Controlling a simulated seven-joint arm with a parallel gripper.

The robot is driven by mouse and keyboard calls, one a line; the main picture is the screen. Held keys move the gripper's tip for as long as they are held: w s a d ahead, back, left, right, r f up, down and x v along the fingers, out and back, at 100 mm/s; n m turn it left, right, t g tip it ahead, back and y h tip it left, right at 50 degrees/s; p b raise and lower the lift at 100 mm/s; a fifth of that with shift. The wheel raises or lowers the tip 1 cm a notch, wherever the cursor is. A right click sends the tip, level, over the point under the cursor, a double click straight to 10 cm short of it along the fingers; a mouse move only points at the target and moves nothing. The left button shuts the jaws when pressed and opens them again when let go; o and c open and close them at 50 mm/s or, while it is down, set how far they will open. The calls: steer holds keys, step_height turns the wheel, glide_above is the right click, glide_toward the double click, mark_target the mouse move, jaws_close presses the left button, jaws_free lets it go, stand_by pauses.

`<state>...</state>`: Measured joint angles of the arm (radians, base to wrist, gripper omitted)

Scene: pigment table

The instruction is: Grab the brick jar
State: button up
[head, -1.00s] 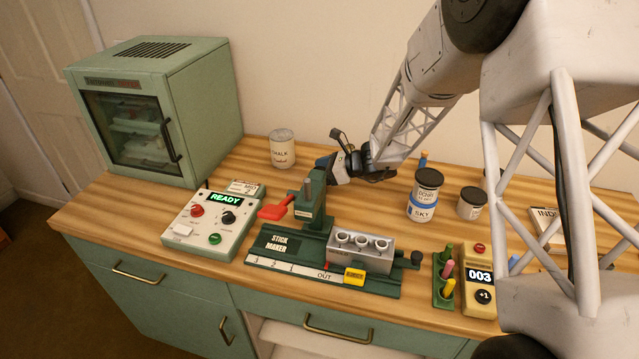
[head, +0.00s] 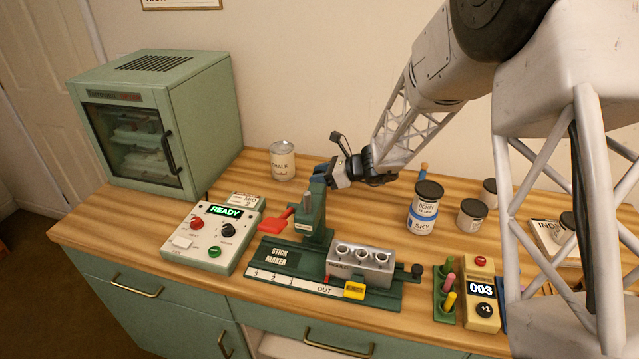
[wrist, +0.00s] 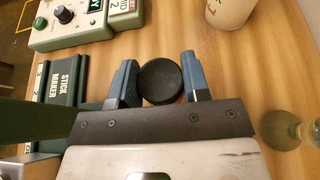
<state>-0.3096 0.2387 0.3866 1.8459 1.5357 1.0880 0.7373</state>
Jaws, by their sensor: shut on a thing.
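A jar with a round black lid (wrist: 160,82) stands between the two blue fingers of my gripper (wrist: 157,84) in the wrist view, seen from above. Its label is hidden, so I cannot read whether it says brick. My gripper is shut on this jar. In the head view my gripper (head: 323,175) is just behind the green post of the stick maker, and the jar is hidden there.
The stick maker (head: 283,254) stands close in front of my gripper. A chalk can (head: 282,163) stands behind left. Stacked jars, the lower marked SKY (head: 422,226), and a dark-lidded jar (head: 471,215) are to the right. A control box (head: 208,237) stands at left.

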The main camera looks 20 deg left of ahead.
step_height(320, 180, up, 7)
stand_by(0.4)
steer(key=shift+d, duration=0.1)
stand_by(1.2)
